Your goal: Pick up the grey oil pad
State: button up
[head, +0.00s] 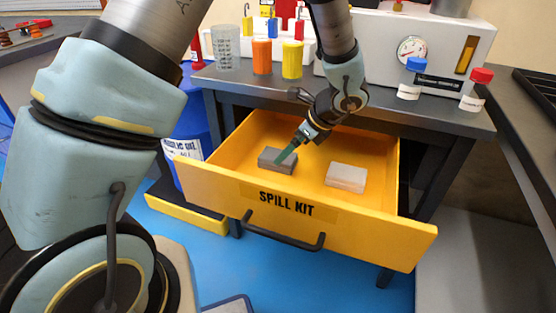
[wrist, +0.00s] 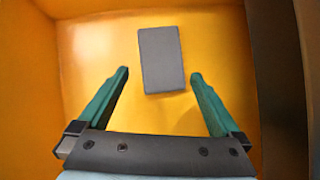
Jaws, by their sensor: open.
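The grey oil pad (head: 277,160) is a dark grey block lying flat on the floor of the open yellow drawer marked SPILL KIT (head: 210,185), in its left part. In the wrist view the pad (wrist: 162,60) lies ahead of my fingertips, roughly centred between them and slightly rotated. My gripper (wrist: 160,75) has two green fingers spread wide with nothing between them. In the head view my gripper (head: 290,152) is inside the drawer, just above the pad, and its finger hides part of the pad. Whether it touches the pad cannot be told.
A pale block (head: 346,177) lies in the drawer to the right of the pad. The drawer walls stand around my gripper, and a dark handle (head: 283,232) is on the front. Above, the bench (head: 340,98) carries cups, bottles and a gauge panel (head: 412,50).

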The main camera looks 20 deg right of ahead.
aim_at(277, 155)
jog(key=shift+w+a, duration=0.2)
jog(key=shift+w, duration=0.05)
jog(key=x, duration=0.5)
jog(key=shift+w+a+b, duration=0.2)
jog(key=shift+w+b, duration=0.1)
jog(key=c, duration=1)
